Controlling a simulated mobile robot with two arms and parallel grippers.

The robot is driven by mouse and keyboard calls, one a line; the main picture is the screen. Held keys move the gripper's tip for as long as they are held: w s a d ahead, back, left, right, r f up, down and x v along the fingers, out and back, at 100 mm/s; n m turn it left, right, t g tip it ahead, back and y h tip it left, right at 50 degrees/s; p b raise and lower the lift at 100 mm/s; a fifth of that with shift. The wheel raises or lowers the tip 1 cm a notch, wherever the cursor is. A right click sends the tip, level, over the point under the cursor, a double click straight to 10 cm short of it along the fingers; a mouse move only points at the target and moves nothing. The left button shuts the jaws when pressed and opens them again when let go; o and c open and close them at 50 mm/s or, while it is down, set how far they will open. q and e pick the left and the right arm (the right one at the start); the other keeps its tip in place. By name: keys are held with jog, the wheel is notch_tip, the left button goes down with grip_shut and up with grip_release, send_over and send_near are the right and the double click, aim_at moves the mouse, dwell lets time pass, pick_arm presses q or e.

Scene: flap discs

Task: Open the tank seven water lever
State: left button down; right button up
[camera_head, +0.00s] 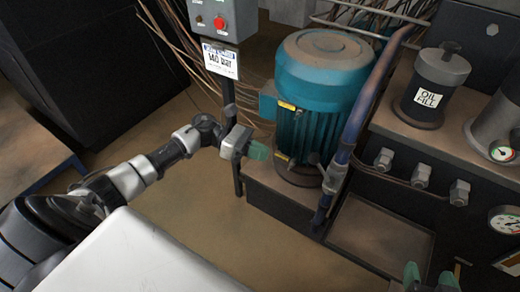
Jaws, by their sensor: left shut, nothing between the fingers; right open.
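No lever marked as tank seven's water lever can be made out in the head view. A blue pipe (359,112) runs down beside the teal motor, with a small grey fitting (335,178) near its lower end; I cannot tell whether this is a lever. My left gripper (257,151) has green fingertips, is shut and empty, and is in front of the motor's lower left side, apart from the fitting. My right gripper (428,279) is only partly in view at the bottom right edge, open, with its arm hidden.
The teal motor (318,98) stands on a dark base. Right of it are an oil fill cap (434,90), several bolt-like fittings (421,174) and gauges (505,220). A grey control box (227,18) with a red button stands on a post behind my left gripper. Loose cables hang behind.

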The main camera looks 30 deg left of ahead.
aim_at(317, 165)
pick_arm(q)
jog(key=d, duration=0.3)
jog(key=w+d+r, duration=0.1)
jog(key=d, duration=0.2)
jog(key=w+d, duration=0.1)
jog(key=d, duration=0.2)
jog(key=shift+w+d+r, duration=0.1)
jog(key=shift+w+r, duration=0.05)
jog(key=shift+w, duration=0.05)
pick_arm(e)
jog(key=shift+w, duration=0.1)
pick_arm(q)
jog(key=shift+d+r+y+p, duration=0.4)
jog(key=shift+d+r, duration=0.35)
jog(key=shift+r, duration=0.15)
pick_arm(e)
jog(key=shift+s+d+f+g+h, duration=0.25)
jog(key=shift+s+f+g+h, duration=0.05)
jog(key=shift+s+f+g, duration=0.65)
jog(key=shift+w, duration=0.1)
